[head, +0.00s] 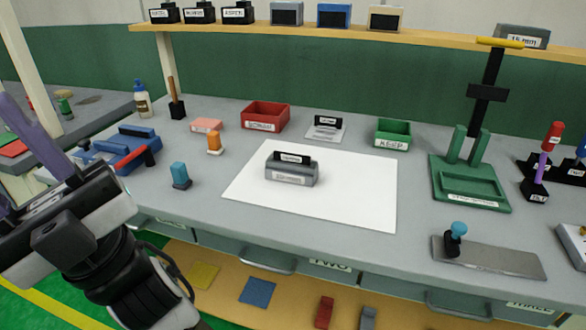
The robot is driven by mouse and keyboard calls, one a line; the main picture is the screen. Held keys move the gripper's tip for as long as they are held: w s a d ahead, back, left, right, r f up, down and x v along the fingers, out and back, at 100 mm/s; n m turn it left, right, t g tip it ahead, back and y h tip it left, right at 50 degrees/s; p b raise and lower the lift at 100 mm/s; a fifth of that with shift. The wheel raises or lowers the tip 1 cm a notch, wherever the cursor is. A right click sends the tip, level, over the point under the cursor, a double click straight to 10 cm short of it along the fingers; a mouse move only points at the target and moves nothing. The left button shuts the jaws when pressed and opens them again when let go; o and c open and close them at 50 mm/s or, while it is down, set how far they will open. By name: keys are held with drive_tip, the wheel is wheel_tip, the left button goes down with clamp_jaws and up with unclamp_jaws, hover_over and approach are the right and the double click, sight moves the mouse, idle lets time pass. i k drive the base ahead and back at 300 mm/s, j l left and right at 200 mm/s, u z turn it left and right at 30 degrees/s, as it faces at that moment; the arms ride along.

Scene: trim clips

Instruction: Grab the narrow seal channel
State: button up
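No part that I can clearly tell as the narrow seal channel shows in the head view. A grey block (292,176) with a white label sits on the white sheet (345,205), and a small black labelled piece (292,158) stands at its top. Another black labelled piece (325,121) stands on a small light plate behind the sheet. My gripper (18,150) is at the left edge, well apart from these. Its purplish fingers look spread, with nothing seen between them; the tips are partly cut off.
A red bin (264,116) and a green bin (393,132) stand behind the sheet. A green press stand (470,185) is at right, a grey plate (488,256) at front right. Blue fixtures (133,150) lie near my arm. A shelf (330,33) runs above.

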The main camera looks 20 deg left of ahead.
sight(291, 173)
drive_tip(key=j+z, duration=0.1)
drive_tip(key=j, duration=0.3)
drive_tip(key=k+j, duration=0.15)
drive_tip(key=j, duration=0.25)
drive_tip(key=j+z, duration=0.15)
drive_tip(key=j, duration=0.3)
drive_tip(key=k+j, duration=0.15)
drive_tip(key=j, duration=0.25)
drive_tip(key=k+j+z, duration=0.15)
drive_tip(key=j, duration=0.65)
drive_tip(key=k+j+z, duration=0.15)
drive_tip(key=j, duration=0.2)
drive_tip(key=k+j+z, duration=0.1)
drive_tip(key=j, duration=0.5)
drive_tip(key=i, duration=1.4)
